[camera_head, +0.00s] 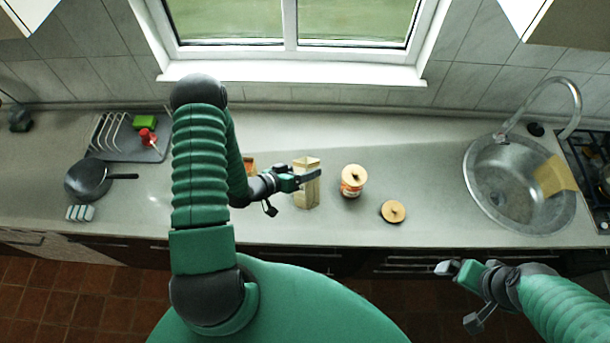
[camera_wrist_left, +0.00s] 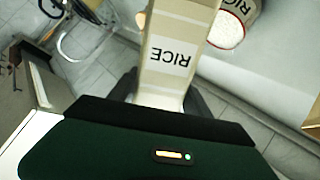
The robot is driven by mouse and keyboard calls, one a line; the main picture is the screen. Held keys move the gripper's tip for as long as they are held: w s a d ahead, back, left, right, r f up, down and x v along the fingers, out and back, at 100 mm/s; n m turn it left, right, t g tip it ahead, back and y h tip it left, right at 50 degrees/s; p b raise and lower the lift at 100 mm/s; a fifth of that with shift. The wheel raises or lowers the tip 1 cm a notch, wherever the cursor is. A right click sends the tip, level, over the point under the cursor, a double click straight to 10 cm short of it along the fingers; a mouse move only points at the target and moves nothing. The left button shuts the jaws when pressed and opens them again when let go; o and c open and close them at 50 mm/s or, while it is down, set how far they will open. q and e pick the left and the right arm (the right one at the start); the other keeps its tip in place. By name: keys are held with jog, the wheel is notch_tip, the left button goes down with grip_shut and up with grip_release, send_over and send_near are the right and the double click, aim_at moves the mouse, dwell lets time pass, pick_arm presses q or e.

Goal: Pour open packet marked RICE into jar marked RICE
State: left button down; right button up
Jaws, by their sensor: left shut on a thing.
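My left gripper (camera_head: 306,177) is shut on a tan packet (camera_head: 306,194), which looks upright over or on the counter; I cannot tell whether its base touches. In the left wrist view the packet (camera_wrist_left: 172,55) shows the word RICE upside down. Just right of it in the head view stands a jar (camera_head: 351,188) with an orange label and a tan top. A round wooden lid (camera_head: 393,211) lies right of the jar. My right gripper (camera_head: 456,268) is empty at lower right.
A sink (camera_head: 500,185) with a tap and a yellow cloth (camera_head: 554,176) is at the right. A dish rack (camera_head: 112,135) and a dark pan (camera_head: 88,180) are at the left. An orange item (camera_head: 250,164) is partly hidden behind my left arm. Counter (camera_head: 430,180) before the sink is clear.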

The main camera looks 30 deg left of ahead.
aim_at(304, 166)
pick_arm(q)
jog(key=r+m+t+b, duration=0.1)
jog(key=t+b, duration=0.1)
jog(key=b, duration=0.1)
jog(key=shift+r+m+t, duration=0.3)
jog(key=shift+r+m, duration=0.05)
jog(key=shift+m, duration=0.05)
jog(key=shift+r+y, duration=0.25)
jog(key=shift+y, duration=0.05)
jog(key=r+m+t+b, duration=0.2)
jog(key=t+b, duration=0.1)
jog(key=b, duration=0.2)
jog(key=shift+m+b, duration=0.3)
jog(key=shift+r+m+t, duration=0.3)
jog(key=shift+r, duration=0.3)
